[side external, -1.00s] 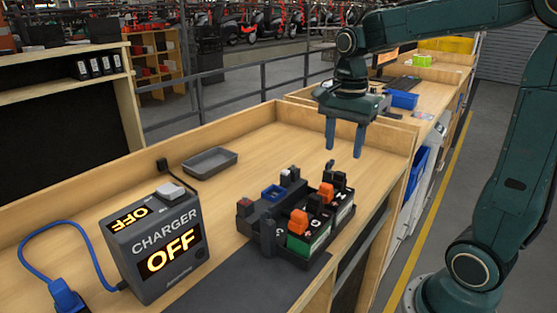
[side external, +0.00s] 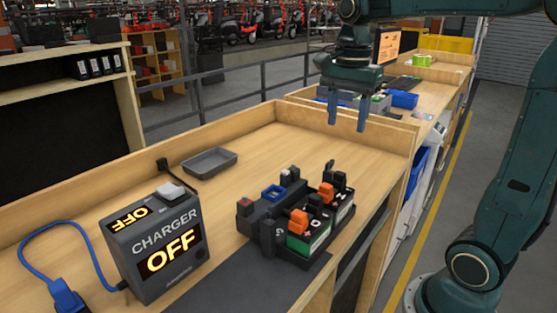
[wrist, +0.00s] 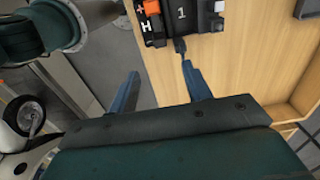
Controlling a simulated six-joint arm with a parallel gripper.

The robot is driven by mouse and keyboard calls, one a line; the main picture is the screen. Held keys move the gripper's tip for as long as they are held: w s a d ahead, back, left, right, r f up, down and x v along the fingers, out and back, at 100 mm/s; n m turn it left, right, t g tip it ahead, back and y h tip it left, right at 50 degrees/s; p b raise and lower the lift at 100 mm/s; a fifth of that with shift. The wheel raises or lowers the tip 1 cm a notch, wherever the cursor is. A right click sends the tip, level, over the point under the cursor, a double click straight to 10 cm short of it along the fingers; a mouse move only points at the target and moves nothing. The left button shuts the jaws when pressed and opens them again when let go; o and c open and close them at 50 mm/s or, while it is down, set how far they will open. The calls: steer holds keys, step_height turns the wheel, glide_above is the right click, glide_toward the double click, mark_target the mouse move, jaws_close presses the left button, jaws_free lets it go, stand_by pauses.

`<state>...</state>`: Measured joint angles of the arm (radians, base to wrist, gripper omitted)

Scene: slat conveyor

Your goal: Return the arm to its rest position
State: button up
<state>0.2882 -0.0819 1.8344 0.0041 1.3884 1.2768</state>
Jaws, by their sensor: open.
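My gripper (side external: 347,108) is in the air above the right side of the wooden bench (side external: 262,152), higher than the bench's back wall. Its two blue fingers are spread apart with nothing between them. In the wrist view, my gripper (wrist: 158,88) also shows parted, empty fingers. The green arm is raised, with its upper part leaving the top of the side view.
A black dock (side external: 262,222) with batteries and orange and black connectors stands below my gripper. A charger box (side external: 155,243) reading OFF, with a blue cable (side external: 62,228), stands at left. A grey tray (side external: 209,162) lies behind. Bare wood lies between.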

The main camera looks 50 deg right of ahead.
steer(key=s+a+f+n+t, duration=0.2)
steer(key=s+a+n, duration=0.2)
steer(key=n, duration=0.5)
steer(key=s+a+f+n+t, duration=0.3)
steer(key=s+a+n, duration=0.2)
steer(key=s+n, duration=0.3)
steer(key=shift+f+n+t, duration=0.25)
steer(key=shift+n+t, duration=0.05)
steer(key=shift+n, duration=0.2)
